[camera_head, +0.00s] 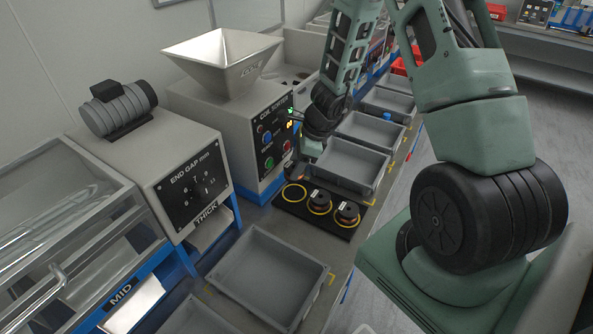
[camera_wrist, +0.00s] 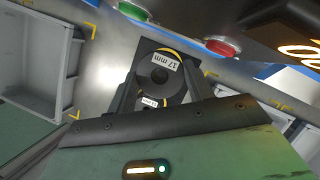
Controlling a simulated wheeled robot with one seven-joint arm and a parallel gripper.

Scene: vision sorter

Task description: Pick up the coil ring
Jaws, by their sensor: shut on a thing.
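In the wrist view my gripper (camera_wrist: 162,88) is shut on a dark coil ring (camera_wrist: 150,65) with a white "17 mm" label. A dark mat (camera_wrist: 146,45) with yellow rings shows beneath it, and a second, smaller label lies lower between the fingers. In the head view my gripper (camera_head: 299,168) hangs over the left end of the black mat (camera_head: 285,207). Two dark coils sit on the mat, one in the middle (camera_head: 320,198) and one at the right (camera_head: 348,210). The left yellow ring is empty. The held coil is hard to make out in this view.
The coil sorter machine (camera_head: 235,125) with its hopper and buttons stands close to the left of my gripper. A grey bin (camera_head: 350,166) lies to the right and a large empty grey bin (camera_head: 265,277) in front. The end gap box (camera_head: 185,180) stands at the left.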

